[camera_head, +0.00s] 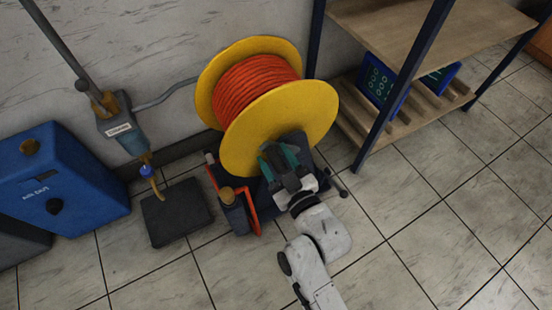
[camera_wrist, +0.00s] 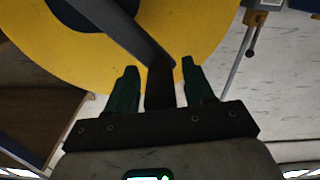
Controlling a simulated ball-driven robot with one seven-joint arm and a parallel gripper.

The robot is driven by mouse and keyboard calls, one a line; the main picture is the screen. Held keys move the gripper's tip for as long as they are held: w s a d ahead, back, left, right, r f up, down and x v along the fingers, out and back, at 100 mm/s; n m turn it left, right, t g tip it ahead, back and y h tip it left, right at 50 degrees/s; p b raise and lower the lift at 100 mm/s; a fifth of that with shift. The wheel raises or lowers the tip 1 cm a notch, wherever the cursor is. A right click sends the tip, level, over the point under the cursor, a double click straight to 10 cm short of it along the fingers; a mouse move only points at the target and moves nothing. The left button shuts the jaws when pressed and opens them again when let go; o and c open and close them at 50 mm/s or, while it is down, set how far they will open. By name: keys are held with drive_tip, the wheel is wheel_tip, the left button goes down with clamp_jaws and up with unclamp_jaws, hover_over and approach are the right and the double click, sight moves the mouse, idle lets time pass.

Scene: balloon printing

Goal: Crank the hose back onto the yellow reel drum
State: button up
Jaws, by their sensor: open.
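The yellow reel drum (camera_head: 310,108) stands against the wall in the head view, wound with orange-red hose (camera_head: 255,88). Its near yellow flange also fills the top of the wrist view (camera_wrist: 215,25). A dark grey crank arm (camera_wrist: 125,28) crosses that flange, and its dark handle (camera_wrist: 160,90) lies between my fingers. My gripper (camera_head: 277,156) is at the lower part of the near flange. Its two green fingers are open, one on each side of the handle, with visible gaps in the wrist view (camera_wrist: 159,66). The head view mostly hides the crank behind my gripper.
A shelf unit (camera_head: 400,22) with dark blue posts stands close on the right. A dark bottle (camera_head: 235,215) and an orange frame (camera_head: 250,207) are left of my gripper. A black plate (camera_head: 178,212) and a blue case (camera_head: 62,180) lie farther left. The right-hand floor is clear.

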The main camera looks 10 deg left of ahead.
clamp_jaws()
idle(0.5)
